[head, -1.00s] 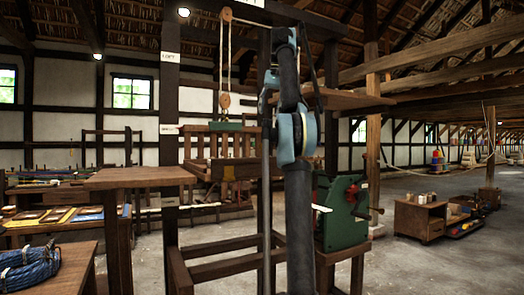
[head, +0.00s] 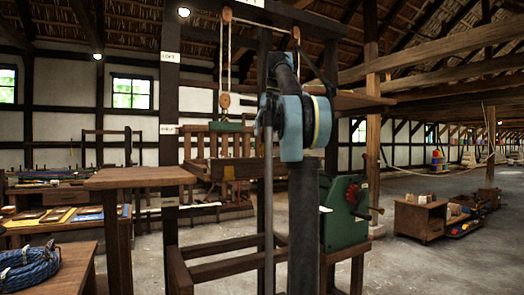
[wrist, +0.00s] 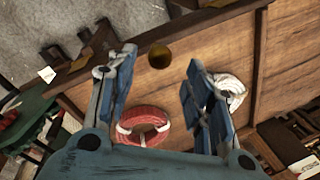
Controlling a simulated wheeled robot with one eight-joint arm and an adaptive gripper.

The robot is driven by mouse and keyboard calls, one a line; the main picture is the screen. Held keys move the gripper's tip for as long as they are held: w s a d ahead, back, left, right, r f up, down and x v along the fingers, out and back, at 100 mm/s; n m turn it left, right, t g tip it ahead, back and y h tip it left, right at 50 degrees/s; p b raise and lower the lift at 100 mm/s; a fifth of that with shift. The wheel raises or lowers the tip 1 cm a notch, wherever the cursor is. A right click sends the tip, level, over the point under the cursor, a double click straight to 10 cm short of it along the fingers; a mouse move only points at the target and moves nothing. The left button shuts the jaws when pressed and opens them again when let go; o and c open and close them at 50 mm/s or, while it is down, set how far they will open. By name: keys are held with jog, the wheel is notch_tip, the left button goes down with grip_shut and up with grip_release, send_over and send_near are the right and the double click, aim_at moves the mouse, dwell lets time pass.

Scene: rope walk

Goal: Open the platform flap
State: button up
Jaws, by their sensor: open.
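In the head view a wooden hoist platform (head: 245,167) with a slatted back hangs on ropes inside a dark timber frame. My arm stands in front of its right side and hides part of it. My gripper (wrist: 160,60) shows in the wrist view, open and empty, over brown wooden boards (wrist: 215,42). A round brass knob (wrist: 159,57) appears between the fingertips; I cannot tell the gap to it. A red rope coil (wrist: 142,126) and a white coil (wrist: 232,90) lie below. I cannot tell clearly which board is the flap.
A wooden landing (head: 140,177) juts in at left of the frame. A green crank machine (head: 343,215) stands at right, close to my arm. A bench with a blue rope coil (head: 28,268) is at near left.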

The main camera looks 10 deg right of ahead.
aim_at(262, 146)
jog(key=shift+w+a+f, duration=0.1)
jog(key=shift+a+f, duration=0.1)
jog(key=shift+f, duration=0.9)
jog(key=shift+a+f, duration=0.2)
jog(key=shift+f, duration=0.9)
jog(key=shift+w+a+f, duration=0.1)
jog(key=shift+a+f, duration=0.1)
jog(key=shift+f, duration=0.9)
jog(key=shift+s, duration=0.1)
grip_shut()
